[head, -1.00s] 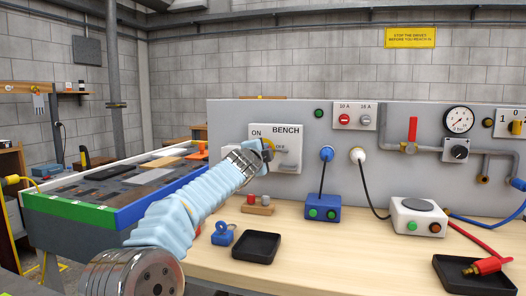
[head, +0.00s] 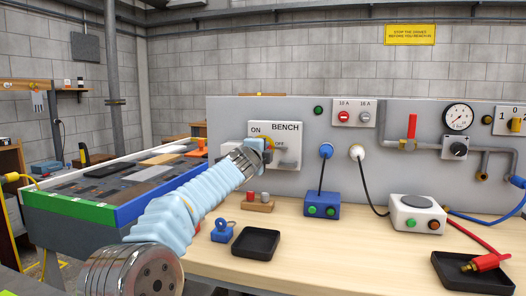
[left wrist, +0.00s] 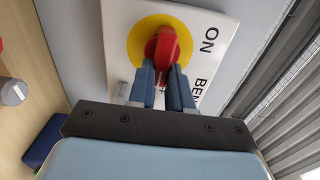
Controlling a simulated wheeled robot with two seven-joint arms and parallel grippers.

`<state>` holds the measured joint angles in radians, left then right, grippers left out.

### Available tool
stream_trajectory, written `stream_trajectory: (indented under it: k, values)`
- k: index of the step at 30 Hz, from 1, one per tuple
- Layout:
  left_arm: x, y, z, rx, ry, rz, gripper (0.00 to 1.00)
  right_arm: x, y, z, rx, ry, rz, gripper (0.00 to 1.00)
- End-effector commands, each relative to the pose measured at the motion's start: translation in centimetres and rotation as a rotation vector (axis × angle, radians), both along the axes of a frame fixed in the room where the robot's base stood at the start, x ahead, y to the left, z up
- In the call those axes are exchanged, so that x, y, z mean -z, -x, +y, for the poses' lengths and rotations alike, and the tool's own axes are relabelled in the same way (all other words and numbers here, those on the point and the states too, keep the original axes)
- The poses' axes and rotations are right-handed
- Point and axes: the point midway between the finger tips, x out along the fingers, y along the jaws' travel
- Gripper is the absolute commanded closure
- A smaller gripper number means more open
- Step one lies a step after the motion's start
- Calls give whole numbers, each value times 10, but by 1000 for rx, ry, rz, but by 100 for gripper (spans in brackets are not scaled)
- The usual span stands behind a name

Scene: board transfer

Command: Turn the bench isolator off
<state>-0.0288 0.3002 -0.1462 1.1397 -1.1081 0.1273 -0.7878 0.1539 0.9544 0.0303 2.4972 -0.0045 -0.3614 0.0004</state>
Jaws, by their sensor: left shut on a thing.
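The bench isolator is a white plate (head: 290,160) on the grey panel, lettered ON, OFF and BENCH. It also shows in the left wrist view (left wrist: 120,14), with a yellow disc (left wrist: 136,42) and a red handle (left wrist: 166,44). My left gripper (left wrist: 164,80) has its two blue-grey fingers on either side of the near part of the red handle and is shut on it. In the head view my left gripper (head: 265,150) covers most of the handle and disc, so the handle's exact angle is hard to tell. My right gripper is not in view.
On the wooden bench stand a small wooden block (head: 257,207), a blue padlock (head: 222,231), a black tray (head: 256,244), a blue box (head: 322,206) and a white box (head: 417,215). Cables run from panel sockets. A red valve lever (head: 412,128) is further right.

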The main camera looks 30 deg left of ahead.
Motion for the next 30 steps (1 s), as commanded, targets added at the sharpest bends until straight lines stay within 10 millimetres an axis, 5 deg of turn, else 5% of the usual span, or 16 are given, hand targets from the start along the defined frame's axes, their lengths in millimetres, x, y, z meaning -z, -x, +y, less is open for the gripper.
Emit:
stream_trajectory:
  k: [6, 17, 30]
  values:
    - [2, -1, -1, 1, -1, 3, 55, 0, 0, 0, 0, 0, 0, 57]
    - [3, 7, -3, 1, 0, 1, 55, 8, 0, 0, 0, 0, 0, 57]
    - [5, 103, -25, 2, 1, 0, 55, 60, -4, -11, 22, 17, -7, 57]
